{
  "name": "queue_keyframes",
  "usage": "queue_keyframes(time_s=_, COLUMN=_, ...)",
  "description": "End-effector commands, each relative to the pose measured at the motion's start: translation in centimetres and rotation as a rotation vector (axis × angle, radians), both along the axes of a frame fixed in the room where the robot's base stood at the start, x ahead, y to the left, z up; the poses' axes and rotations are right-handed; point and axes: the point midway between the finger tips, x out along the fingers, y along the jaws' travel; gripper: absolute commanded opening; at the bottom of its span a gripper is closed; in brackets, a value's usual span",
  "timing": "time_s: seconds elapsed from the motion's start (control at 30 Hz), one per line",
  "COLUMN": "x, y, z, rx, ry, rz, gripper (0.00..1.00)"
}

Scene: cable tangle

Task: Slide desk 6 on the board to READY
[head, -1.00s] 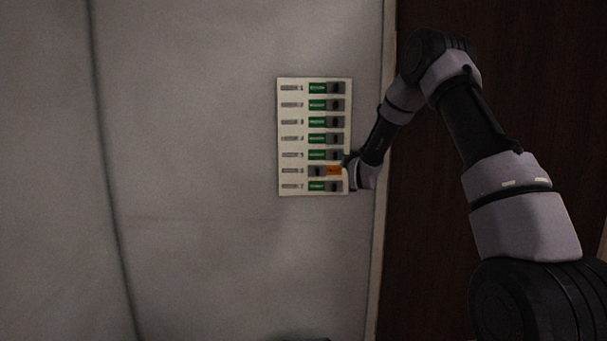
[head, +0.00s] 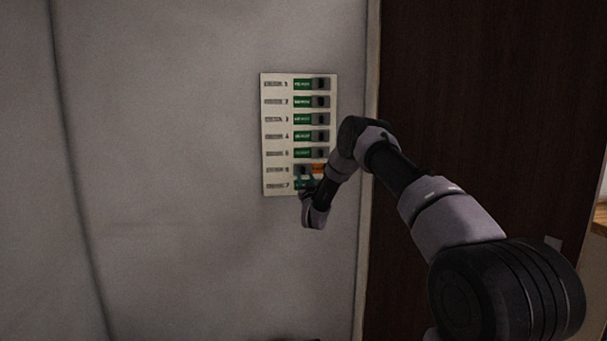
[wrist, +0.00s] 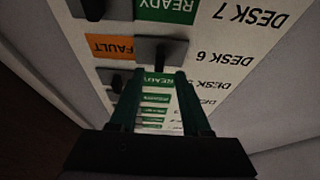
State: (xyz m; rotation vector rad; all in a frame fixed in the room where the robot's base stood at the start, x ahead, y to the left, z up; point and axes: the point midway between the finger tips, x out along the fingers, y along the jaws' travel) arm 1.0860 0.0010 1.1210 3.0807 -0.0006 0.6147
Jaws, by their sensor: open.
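The white board (head: 271,140) hangs on the grey wall with several labelled desk rows. In the desk 6 row, the slider (head: 303,170) stands at the left and the orange FAULT field (head: 319,168) shows at its right. The wrist view, upside down, shows the desk 6 slider (wrist: 160,48) with its dark knob beside the orange FAULT field (wrist: 112,45). My gripper (wrist: 155,75) is open, its fingertips close to the knob, one on either side. I cannot tell whether they touch it. In the head view my gripper (head: 306,184) partly covers the desk 7 row.
The other visible rows show green READY fields (head: 303,119) with sliders at the right. The desk 7 slider (wrist: 92,8) is close by in the wrist view. A dark brown door or panel (head: 470,100) stands right of the board.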

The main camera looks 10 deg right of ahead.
Motion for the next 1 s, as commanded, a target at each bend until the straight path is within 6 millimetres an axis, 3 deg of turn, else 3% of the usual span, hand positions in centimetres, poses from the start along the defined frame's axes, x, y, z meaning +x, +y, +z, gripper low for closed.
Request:
queue_keyframes(time_s=0.23, x=3.0, y=0.0, z=1.3, rx=-0.001, ry=-0.001, rz=0.0, gripper=0.47)
queue_keyframes(time_s=0.6, x=3.6, y=0.0, z=1.5, rx=0.0, ry=0.001, rz=0.001, gripper=0.47)
queue_keyframes(time_s=0.67, x=3.6, y=0.0, z=1.5, rx=0.0, ry=0.001, rz=0.001, gripper=0.28)
queue_keyframes(time_s=0.73, x=3.6, y=0.0, z=1.5, rx=0.0, ry=0.001, rz=0.0, gripper=0.02)
queue_keyframes(time_s=1.0, x=3.5, y=0.0, z=1.5, rx=0.0, ry=0.001, rz=0.0, gripper=0.0)
